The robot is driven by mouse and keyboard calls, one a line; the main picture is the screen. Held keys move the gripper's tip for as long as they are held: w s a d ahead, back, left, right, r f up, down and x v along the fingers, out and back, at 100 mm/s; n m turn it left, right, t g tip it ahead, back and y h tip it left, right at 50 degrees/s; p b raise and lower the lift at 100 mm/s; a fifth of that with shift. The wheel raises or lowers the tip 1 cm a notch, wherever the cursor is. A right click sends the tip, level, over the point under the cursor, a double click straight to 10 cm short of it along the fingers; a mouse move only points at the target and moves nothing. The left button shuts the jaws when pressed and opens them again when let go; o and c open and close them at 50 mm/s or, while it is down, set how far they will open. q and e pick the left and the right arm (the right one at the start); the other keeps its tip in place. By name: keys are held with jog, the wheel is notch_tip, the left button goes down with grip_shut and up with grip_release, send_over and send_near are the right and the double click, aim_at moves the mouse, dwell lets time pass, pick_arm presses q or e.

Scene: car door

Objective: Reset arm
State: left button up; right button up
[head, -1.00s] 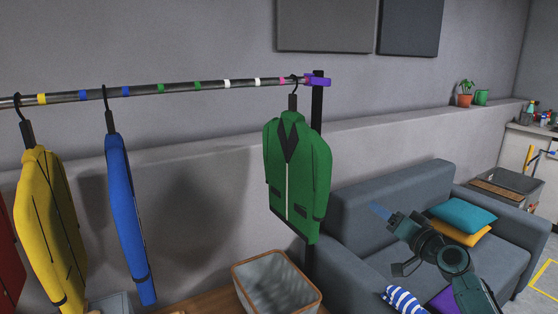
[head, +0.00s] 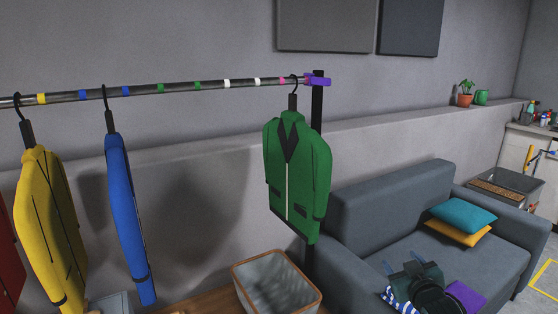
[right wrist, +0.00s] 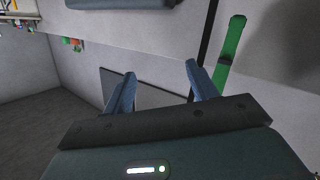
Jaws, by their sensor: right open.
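My right gripper (head: 400,268) is low in the head view, in front of the grey sofa and partly over a striped blue and white cushion. In the right wrist view its two blue fingers (right wrist: 160,88) stand apart with nothing between them. The right forearm is mostly out of the picture at the bottom. My left gripper is in neither view.
A rail (head: 180,87) carries a yellow jacket (head: 48,225), a blue jacket (head: 127,215) and a green jacket (head: 297,175). A wood-rimmed basket (head: 275,284) stands below. The sofa (head: 375,210) holds teal (head: 463,215) and yellow cushions.

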jog(key=s+a+f+g+y, duration=0.1)
jog(key=s+a+f+g, duration=0.1)
jog(key=s+a+f, duration=0.45)
jog(key=s+a+f+g+y, duration=0.15)
jog(key=s+a+f, duration=0.25)
jog(key=s+f, duration=0.55)
jog(key=s+a+g, duration=0.1)
jog(key=s+a, duration=0.1)
jog(key=s, duration=0.7)
jog(key=s+a+y, duration=0.1)
jog(key=s+a, duration=0.2)
jog(key=s, duration=0.5)
jog(key=shift+s+a+f+g, duration=0.3)
jog(key=shift+s+g, duration=0.05)
jog(key=shift+s, duration=0.05)
jog(key=shift+y, duration=0.25)
